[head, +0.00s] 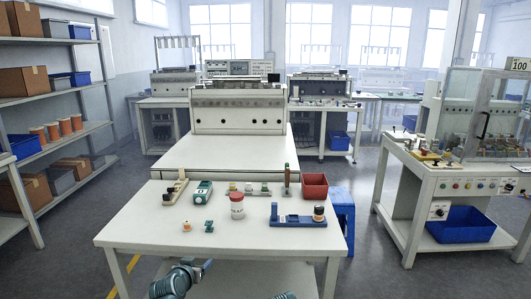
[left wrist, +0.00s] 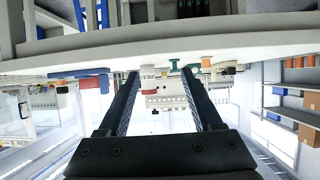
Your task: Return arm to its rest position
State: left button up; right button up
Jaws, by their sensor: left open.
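My left arm enters the head view at the bottom edge, left of centre, with its left gripper (head: 204,266) low in front of the white table (head: 130,233). In the left wrist view, which is upside down, the two dark fingers of the left gripper (left wrist: 160,73) are spread apart with nothing held between them. The table's front edge and the objects on it show beyond the fingertips. Only a sliver of my other arm shows at the bottom of the head view; my right gripper is out of view.
On the table stand a red open bin (head: 314,186), a white jar with a red lid (head: 237,207), a blue holder (head: 292,220), a green device (head: 203,192) and small connector parts (head: 209,226). A blue stool (head: 343,215) is at the right. The table's front left is clear.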

pick_arm(q)
jog(key=s+d+f+m+g+h, duration=0.1)
jog(key=s+d+f+g, duration=0.35)
jog(key=d, duration=0.35)
jog(key=s+d+f+m+g+y, duration=0.1)
jog(key=s+d+f+g, duration=0.15)
jog(key=s, duration=0.45)
jog(key=s+d+f+g+y, duration=0.1)
jog(key=s+d+f+g, duration=0.15)
jog(key=s, duration=0.35)
jog(key=s+d+f+m+g+y, duration=0.1)
jog(key=s+d+f+g, duration=0.15)
jog(key=s, duration=0.45)
notch_tip(320, 180, up, 15)
jog(key=p, duration=1.4)
jog(key=shift+a+f+g, duration=0.2)
jog(key=shift+a+g, duration=0.15)
jog(key=shift+g, duration=0.05)
